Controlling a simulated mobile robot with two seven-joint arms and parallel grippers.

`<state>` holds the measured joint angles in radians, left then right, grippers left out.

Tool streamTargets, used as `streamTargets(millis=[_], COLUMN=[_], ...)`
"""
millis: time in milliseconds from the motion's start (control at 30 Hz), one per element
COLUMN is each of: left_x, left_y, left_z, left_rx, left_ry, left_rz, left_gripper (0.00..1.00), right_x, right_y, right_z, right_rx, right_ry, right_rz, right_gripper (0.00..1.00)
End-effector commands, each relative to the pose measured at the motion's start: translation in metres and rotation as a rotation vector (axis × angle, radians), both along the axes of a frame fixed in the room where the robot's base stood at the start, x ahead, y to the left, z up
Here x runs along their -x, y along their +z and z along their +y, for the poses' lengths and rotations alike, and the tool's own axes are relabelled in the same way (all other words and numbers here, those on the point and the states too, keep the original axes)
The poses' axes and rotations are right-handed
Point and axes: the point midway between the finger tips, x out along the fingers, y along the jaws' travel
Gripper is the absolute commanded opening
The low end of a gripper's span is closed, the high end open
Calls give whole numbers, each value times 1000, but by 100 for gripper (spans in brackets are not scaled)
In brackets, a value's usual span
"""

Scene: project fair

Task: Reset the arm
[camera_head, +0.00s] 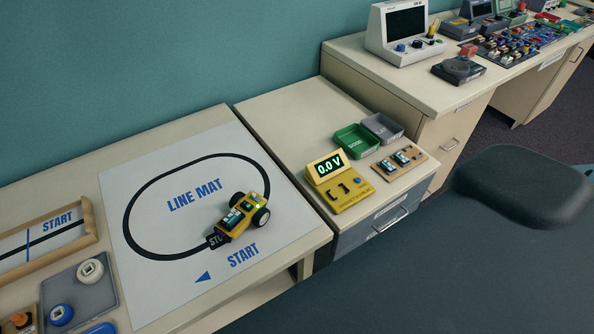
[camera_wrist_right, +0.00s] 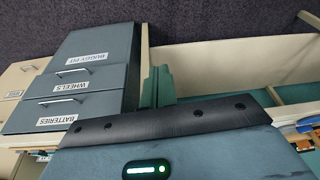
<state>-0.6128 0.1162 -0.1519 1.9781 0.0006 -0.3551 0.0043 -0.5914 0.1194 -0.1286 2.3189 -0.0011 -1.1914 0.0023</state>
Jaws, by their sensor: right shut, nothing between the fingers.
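My right gripper (camera_wrist_right: 157,86) shows in the right wrist view as two green fingers pressed together, with nothing seen between them. It points toward a pale bench side and dark carpet, just right of a drawer unit. No gripper shows in the head view, and my left gripper is in neither view. A yellow buggy (camera_head: 242,214) stands on the white line mat (camera_head: 160,285) in the head view, on the track near START.
A yellow meter (camera_head: 350,197) reads 0.0 V beside a green tray (camera_head: 356,141) and a grey tray (camera_head: 383,128). A white instrument (camera_head: 397,35) stands on the far bench. Grey drawers (camera_wrist_right: 95,76) labelled WHEELS and BATTERIES are left of my right fingers.

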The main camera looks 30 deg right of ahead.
Motion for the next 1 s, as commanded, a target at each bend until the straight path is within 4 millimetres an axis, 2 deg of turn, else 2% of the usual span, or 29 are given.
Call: streamTargets(millis=[200, 400, 633, 1000], left_x=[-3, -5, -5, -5], left_y=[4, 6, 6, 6], left_z=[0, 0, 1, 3], left_rx=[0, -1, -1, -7], left_ry=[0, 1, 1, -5], left_rz=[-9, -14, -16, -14], left_gripper=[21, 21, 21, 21], right_x=[-20, -30, -33, -34], right_y=[-29, -44, -47, -47], right_z=[10, 16, 19, 19], right_rx=[-45, -85, -106, -107], right_ry=[2, 2, 1, 1], right_rz=[-199, -378, -472, -477], right_gripper=[0, 0, 0, 0])
